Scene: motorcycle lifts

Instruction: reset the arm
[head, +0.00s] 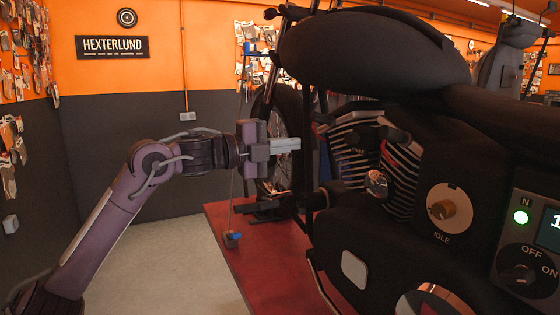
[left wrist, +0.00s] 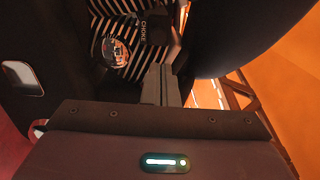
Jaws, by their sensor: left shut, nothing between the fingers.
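My left arm comes in from the left in the head view. Its gripper (head: 287,145) is shut and empty, pointing right toward the motorcycle's finned engine (head: 350,140). It appears apart from the engine, though the exact gap is hard to judge. In the left wrist view the shut fingers (left wrist: 162,82) show below the striped engine fins (left wrist: 105,30) and a knob marked CHOKE (left wrist: 153,28). A round chrome part (left wrist: 117,53) lies left of the fingers. My right gripper is in neither view.
The dark motorcycle tank (head: 370,50) fills the upper right. An IDLE knob (head: 450,208) and an OFF/ON panel (head: 530,255) with a green N light are on the right. The bike stands over a red platform (head: 225,222). Grey floor at lower left is clear.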

